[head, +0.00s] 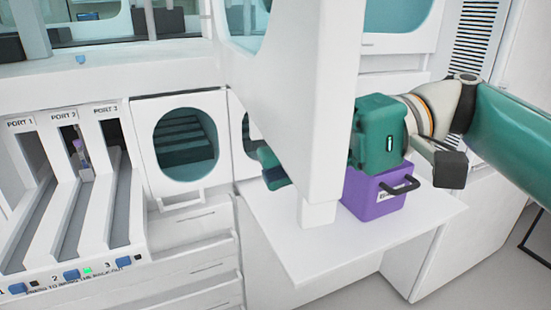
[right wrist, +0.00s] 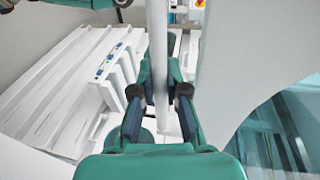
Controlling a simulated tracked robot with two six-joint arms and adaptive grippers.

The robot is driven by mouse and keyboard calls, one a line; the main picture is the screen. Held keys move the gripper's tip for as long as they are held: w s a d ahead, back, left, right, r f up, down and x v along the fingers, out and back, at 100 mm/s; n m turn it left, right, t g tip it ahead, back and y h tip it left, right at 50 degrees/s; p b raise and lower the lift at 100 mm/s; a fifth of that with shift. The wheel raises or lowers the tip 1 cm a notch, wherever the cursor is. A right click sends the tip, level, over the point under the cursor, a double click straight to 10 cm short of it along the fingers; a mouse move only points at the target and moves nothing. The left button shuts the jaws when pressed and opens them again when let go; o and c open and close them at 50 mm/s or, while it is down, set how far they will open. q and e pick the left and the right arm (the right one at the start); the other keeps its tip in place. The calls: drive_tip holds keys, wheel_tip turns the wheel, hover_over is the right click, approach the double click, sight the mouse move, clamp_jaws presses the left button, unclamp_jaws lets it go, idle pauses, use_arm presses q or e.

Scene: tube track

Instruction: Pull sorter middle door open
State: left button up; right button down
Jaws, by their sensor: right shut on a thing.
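A tall white door panel with a window, the sorter's middle door (head: 310,90), stands swung out from the machine front, seen nearly edge-on in the head view. My right gripper (head: 378,135) is at its right side, with one dark teal finger showing past its left side. In the right wrist view, my right gripper (right wrist: 160,100) is shut on a white upright bar (right wrist: 158,50), part of the door. The exact contact is partly hidden. My left gripper does not show clearly; a teal arm part shows at the top left of the right wrist view.
A purple box (head: 370,195) with a black handle stands on a white shelf (head: 300,240) just below my right gripper. A rack with three ports (head: 65,215) is at the left, beside a closed door with an oval window (head: 135,150). Free floor lies at the lower right.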

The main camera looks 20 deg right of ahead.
drive_tip(key=shift+w+f, duration=0.1)
drive_tip(key=shift+f, duration=0.15)
drive_tip(key=c, duration=1.5)
unclamp_jaws()
drive_tip(key=shift+o, duration=0.2)
drive_tip(key=shift+r, duration=0.1)
drive_tip(key=shift+d, duration=0.15)
drive_tip(key=d+r, duration=0.2)
drive_tip(key=d, duration=0.9)
drive_tip(key=shift+s+d, duration=0.2)
drive_tip(key=shift+d, duration=0.05)
drive_tip(key=shift+r, duration=0.1)
